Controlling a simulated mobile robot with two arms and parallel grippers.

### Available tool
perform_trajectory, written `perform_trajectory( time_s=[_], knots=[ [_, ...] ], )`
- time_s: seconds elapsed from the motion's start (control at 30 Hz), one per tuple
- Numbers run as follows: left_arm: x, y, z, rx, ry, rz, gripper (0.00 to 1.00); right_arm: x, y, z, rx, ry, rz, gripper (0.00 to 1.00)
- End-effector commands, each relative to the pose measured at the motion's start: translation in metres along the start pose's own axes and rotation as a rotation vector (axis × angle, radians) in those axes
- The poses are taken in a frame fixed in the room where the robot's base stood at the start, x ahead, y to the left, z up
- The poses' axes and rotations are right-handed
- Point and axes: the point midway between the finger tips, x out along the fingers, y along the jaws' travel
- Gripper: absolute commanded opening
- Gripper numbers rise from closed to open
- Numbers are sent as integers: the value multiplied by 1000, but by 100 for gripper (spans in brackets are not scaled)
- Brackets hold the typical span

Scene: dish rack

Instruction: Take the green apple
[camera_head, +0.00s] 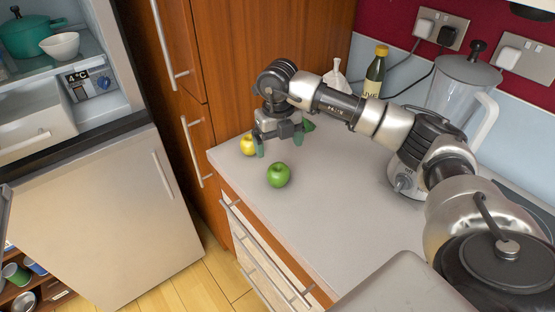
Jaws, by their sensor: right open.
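The green apple (278,175) stands on the grey worktop near its front left edge, and all of it shows. My right gripper (278,149) is open and empty, pointing down. It appears just behind the apple in the picture, with its two greenish fingers apart. I cannot tell how high it is above the worktop. No contact with the apple shows. My left gripper is not in view.
A yellow fruit (247,145) sits behind and left of the apple, partly hidden by a finger. A dark green item (308,126) shows behind the gripper. A bottle (375,70) and a blender (462,90) stand farther back. The worktop (320,215) right of the apple is clear.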

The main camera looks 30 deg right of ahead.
Motion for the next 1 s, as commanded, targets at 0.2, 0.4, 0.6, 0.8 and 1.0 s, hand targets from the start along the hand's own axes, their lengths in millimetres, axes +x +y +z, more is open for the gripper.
perform_trajectory(
  time_s=[0.2, 0.4, 0.6, 0.8, 1.0],
  knots=[
    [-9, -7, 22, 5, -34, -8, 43, 34, 1, -1, 0, 5, 0, 93],
    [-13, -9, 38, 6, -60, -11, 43, 51, 1, -1, -1, 2, 0, 93],
    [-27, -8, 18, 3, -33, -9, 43, 75, 3, -3, -2, 5, 0, 93],
    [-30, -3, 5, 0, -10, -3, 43, 100, 3, -2, -1, 2, 1, 93],
    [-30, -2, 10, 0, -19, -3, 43, 103, 3, -2, -1, 1, 1, 93]
  ],
)
